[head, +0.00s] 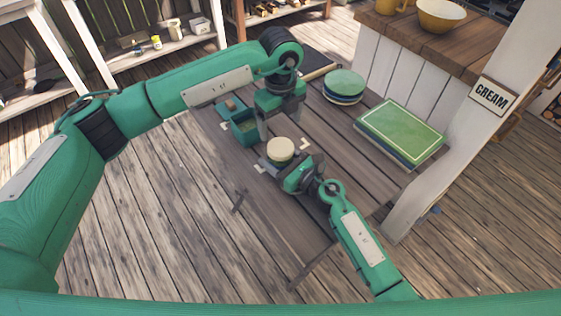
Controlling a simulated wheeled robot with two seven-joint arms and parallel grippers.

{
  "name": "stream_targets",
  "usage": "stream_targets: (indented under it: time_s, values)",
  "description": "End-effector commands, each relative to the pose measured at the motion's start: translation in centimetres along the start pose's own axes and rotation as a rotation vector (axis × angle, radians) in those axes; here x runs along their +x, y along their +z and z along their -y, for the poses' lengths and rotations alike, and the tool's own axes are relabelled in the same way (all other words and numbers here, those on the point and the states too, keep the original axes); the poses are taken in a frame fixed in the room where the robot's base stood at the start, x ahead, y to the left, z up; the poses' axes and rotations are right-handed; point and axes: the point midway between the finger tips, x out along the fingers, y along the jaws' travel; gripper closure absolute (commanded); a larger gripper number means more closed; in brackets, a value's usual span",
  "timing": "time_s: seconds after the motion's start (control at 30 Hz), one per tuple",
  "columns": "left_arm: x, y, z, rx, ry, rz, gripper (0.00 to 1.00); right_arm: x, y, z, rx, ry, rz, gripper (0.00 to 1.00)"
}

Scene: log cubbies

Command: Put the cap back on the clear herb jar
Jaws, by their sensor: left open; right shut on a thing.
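A round cream cap (280,149) shows from above at the middle of the wooden table. My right gripper (279,161) comes from the lower right and is shut just under the cap, around what looks like the herb jar. The jar's clear body is mostly hidden by the cap and the gripper, so I cannot tell how the cap sits on it. My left gripper (264,138) is open and points down, just behind and left of the cap, apart from it. Its fingertips are hard to make out.
A small green open box (244,130) stands left of my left gripper. White corner marks lie on the tabletop (335,178) around the cap. Green-topped round stack (344,84) and green book-like stack (401,130) lie right. A white post with a CREAM sign (493,96) stands at right.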

Motion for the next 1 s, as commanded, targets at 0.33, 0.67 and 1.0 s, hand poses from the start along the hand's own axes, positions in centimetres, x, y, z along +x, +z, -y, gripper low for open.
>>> stream_targets:
  time_s: [0.33,0.67,1.0]
  values:
    - [0.0,0.0,0.0,-0.337,0.000,0.000,0.18,0.0,0.0,0.0,0.000,0.000,-0.001,0.98]
    - [0.0,0.0,0.0,-0.370,0.000,0.000,0.18,0.0,0.0,0.0,0.000,0.000,-0.001,0.98]
    - [2.1,0.0,0.0,-0.369,0.001,0.000,0.18,0.0,-0.1,0.0,0.000,0.000,-0.001,0.98]
